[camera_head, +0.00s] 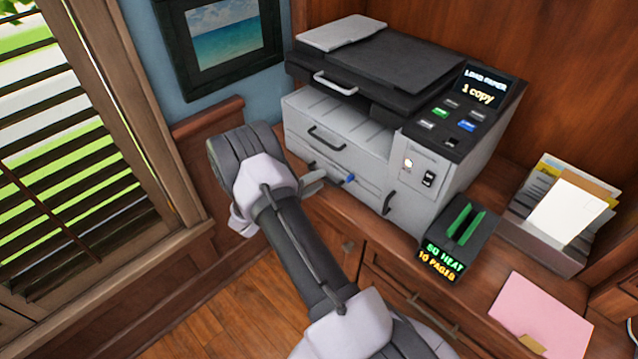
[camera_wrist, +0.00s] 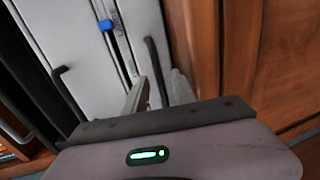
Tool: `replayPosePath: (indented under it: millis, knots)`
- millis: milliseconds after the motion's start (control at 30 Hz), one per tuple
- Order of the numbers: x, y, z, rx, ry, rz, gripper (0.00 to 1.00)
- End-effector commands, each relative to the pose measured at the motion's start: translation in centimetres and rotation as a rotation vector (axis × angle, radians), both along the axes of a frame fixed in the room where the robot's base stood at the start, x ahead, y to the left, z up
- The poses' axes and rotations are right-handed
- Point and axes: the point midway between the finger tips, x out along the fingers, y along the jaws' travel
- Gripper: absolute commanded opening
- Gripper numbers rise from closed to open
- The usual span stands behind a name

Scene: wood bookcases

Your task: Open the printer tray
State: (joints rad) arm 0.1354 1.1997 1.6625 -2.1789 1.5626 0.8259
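The white and dark grey printer (camera_head: 350,110) stands on a wooden cabinet. Its front has an upper drawer with a dark bar handle (camera_head: 326,138); this handle also shows in the wrist view (camera_wrist: 68,92). Below it is a lower tray panel with a blue tab (camera_head: 348,179), seen too in the wrist view (camera_wrist: 105,25). Both look closed. My gripper (camera_head: 314,182) is at the lower left of the printer front. In the wrist view my two fingers (camera_wrist: 158,92) look apart, with a lower dark handle (camera_wrist: 150,52) seen between them. Whether they touch it I cannot tell.
A display reads "LOAD PAPER, 1 copy" (camera_head: 478,87). Right of the printer are a small dark device with green slots (camera_head: 460,240), a paper holder (camera_head: 545,245) and a pink sheet (camera_head: 540,315). A wall and window with blinds (camera_head: 70,150) lie left. Cabinet drawers are below.

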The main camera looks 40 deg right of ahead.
Motion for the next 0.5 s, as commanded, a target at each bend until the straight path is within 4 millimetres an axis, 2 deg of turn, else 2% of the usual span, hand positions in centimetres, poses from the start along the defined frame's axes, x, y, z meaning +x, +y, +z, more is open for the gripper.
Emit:
replayPosePath:
  millis: [133, 400, 467, 500]
  knots:
    - [0.06, -1.10, -0.24, -0.001, 0.000, -0.001, 0.32]
    - [0.09, -1.27, -0.18, 0.000, 0.001, 0.000, 0.32]
    - [0.09, -1.26, -0.19, 0.000, 0.001, 0.000, 0.22]
    - [0.09, -1.26, -0.19, 0.000, 0.001, 0.000, 0.14]
